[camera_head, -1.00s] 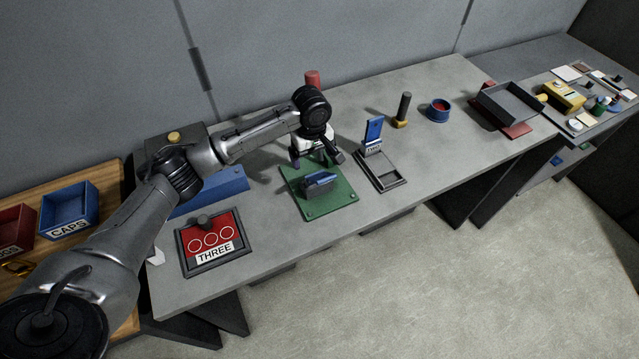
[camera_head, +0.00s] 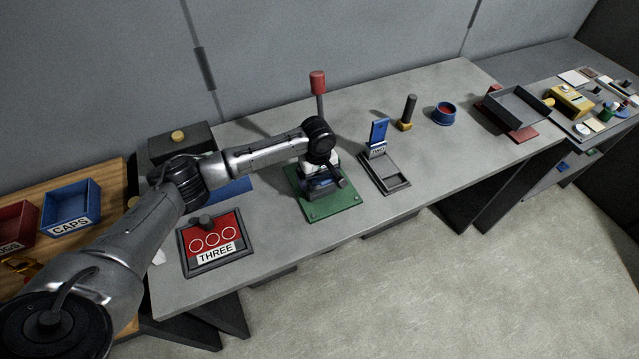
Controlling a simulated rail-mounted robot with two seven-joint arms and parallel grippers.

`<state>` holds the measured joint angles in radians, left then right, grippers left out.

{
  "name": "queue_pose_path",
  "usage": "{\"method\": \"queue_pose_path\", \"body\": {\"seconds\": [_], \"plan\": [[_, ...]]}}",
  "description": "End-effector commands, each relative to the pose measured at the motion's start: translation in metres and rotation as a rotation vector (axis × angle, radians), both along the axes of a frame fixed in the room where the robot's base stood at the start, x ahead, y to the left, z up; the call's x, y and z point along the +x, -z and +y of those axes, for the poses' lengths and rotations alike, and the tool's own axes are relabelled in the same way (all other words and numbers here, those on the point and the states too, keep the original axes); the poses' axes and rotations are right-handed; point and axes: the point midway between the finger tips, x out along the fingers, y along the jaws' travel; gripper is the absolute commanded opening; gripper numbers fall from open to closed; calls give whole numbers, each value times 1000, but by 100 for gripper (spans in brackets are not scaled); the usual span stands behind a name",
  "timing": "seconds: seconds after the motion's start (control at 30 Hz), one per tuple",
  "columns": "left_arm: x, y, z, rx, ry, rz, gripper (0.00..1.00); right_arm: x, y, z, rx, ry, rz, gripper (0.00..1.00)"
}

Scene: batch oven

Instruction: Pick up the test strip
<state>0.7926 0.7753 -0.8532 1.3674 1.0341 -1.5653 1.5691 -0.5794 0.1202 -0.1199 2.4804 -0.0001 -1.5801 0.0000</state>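A green plate (camera_head: 333,207) lies on the grey bench and bears a small dark holder with a blue piece (camera_head: 317,184), which may be the test strip. My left gripper (camera_head: 323,178) is low over this holder, at or just above the blue piece. The wrist and gripper body cover most of the holder, and I cannot tell whether the fingers are apart or closed on anything. My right gripper is not in view.
Right of the plate stands a dark tray (camera_head: 397,181) with an upright blue panel (camera_head: 378,132). A red panel marked THREE (camera_head: 214,237) lies left. A red-topped post (camera_head: 318,83) stands behind the gripper. A blue CAPS bin (camera_head: 70,206) is far left.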

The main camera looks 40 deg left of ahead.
Motion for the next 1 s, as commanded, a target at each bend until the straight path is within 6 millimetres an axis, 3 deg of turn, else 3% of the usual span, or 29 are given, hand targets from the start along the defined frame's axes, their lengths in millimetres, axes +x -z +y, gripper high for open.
{"method": "queue_pose_path", "body": {"seconds": [0.17,0.8,1.0], "plan": [[0,0,0,0,0,0,94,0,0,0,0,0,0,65],[0,0,0,0,0,0,32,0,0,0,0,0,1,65],[0,-1,0,0,0,-1,32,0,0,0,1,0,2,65]]}}
